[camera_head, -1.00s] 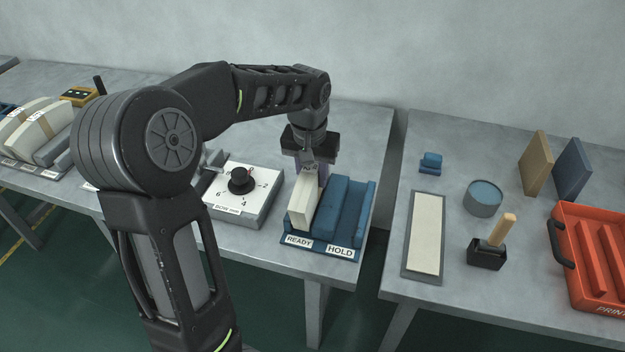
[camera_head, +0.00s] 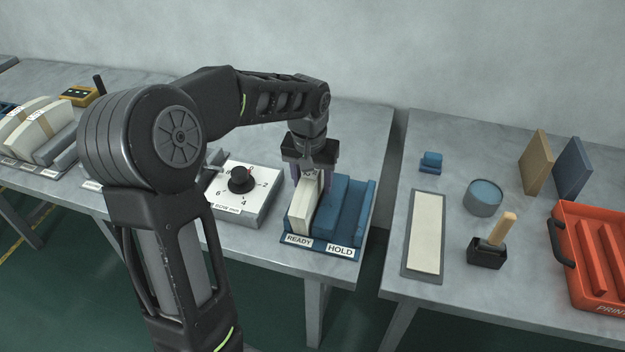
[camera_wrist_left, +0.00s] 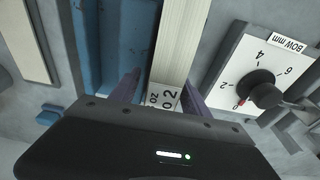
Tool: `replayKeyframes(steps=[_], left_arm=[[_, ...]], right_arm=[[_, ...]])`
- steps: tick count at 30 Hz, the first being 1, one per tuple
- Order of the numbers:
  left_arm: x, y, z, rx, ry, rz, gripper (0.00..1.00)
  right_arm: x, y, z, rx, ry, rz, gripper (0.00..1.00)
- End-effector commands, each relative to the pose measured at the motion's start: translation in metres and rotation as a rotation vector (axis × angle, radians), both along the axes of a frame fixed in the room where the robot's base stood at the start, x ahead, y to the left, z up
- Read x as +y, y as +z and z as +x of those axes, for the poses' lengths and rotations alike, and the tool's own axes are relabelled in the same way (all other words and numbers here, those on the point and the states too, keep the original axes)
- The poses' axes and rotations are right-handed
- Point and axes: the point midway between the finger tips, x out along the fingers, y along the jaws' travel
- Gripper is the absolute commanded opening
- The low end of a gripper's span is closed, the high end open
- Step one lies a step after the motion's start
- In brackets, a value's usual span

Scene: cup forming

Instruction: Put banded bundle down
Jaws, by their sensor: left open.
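The banded bundle (camera_head: 302,213) is a cream stack standing in the READY side of the blue rack (camera_head: 350,215). Its cream length and a white tag reading "OZ" also show in the left wrist view (camera_wrist_left: 178,45). My left gripper (camera_head: 312,182) is over the far end of the bundle with its purple-grey fingers apart, one on each side. In the left wrist view my left gripper's fingers (camera_wrist_left: 160,88) straddle the tagged end, with a gap visible. The bundle's underside is hidden. My right gripper is not in view.
A dial box (camera_head: 240,193) stands left of the rack. The HOLD slot (camera_head: 352,212) is empty. On the right table are a cream pad (camera_head: 426,232), a round blue tin (camera_head: 483,197), a wooden-handled stamp (camera_head: 490,250) and a red tray (camera_head: 562,235).

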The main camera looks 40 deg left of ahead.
Motion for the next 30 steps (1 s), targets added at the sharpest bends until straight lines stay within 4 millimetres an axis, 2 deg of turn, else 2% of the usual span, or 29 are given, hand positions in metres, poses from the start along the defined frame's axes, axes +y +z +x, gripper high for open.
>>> replayKeyframes(steps=[8, 11, 22, 27, 30], left_arm=[[0.000, 0.013, -0.001, -0.003, 0.000, 0.000, 0.54], [-0.001, 0.028, -0.002, -0.004, 0.000, 0.000, 0.54], [-0.005, 0.101, -0.013, -0.004, 0.000, 0.000, 0.54], [-0.006, 0.119, -0.016, -0.002, 0.000, 0.000, 0.54], [-0.006, 0.122, -0.017, 0.000, 0.000, 0.000, 0.54]], right_arm=[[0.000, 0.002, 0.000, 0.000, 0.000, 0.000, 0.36], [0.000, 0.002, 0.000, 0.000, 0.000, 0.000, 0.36], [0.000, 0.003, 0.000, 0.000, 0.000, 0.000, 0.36], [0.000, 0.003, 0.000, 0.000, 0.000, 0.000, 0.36], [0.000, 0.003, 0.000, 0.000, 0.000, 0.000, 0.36]])
